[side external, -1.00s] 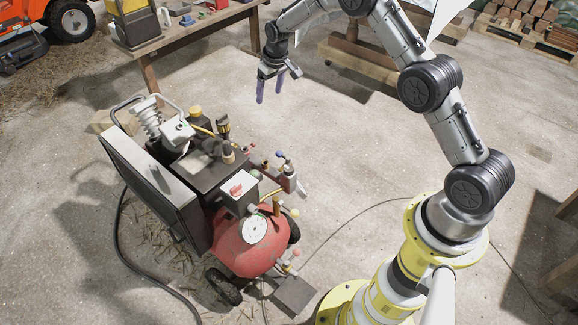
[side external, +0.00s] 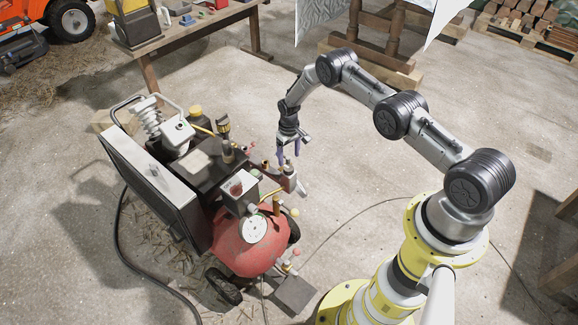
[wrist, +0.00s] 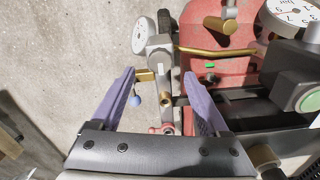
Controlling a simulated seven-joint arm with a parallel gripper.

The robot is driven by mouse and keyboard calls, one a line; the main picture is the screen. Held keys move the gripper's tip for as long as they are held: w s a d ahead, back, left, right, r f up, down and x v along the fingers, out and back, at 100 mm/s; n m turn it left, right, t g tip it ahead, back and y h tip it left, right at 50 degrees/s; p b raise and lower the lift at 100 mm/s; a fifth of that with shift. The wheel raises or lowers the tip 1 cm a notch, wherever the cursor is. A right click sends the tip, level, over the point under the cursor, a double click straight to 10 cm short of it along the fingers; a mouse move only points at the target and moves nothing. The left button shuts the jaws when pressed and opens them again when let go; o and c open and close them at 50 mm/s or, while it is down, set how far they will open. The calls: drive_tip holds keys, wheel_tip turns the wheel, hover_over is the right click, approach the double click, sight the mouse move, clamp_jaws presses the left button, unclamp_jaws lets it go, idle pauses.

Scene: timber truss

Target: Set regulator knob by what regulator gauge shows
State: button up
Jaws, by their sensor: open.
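My gripper (side external: 288,154) is open, pointing down over the pipe fittings at the right side of the compressor. In the wrist view its purple fingers (wrist: 160,76) stand to either side of a grey fitting block (wrist: 160,50), with nothing gripped. A small white dial gauge (wrist: 146,34), likely the regulator gauge, sits at the upper left of that block; its needle is too small to read. I cannot tell for sure which part is the regulator knob.
The red tank (side external: 240,248) carries a larger white gauge (side external: 254,229), marked bar in the wrist view (wrist: 291,14). A switch box (side external: 238,192) stands above it. Open concrete floor lies to the right.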

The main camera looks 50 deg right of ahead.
sight(289, 168)
drive_tip(key=shift+f, duration=2.9)
clamp_jaws()
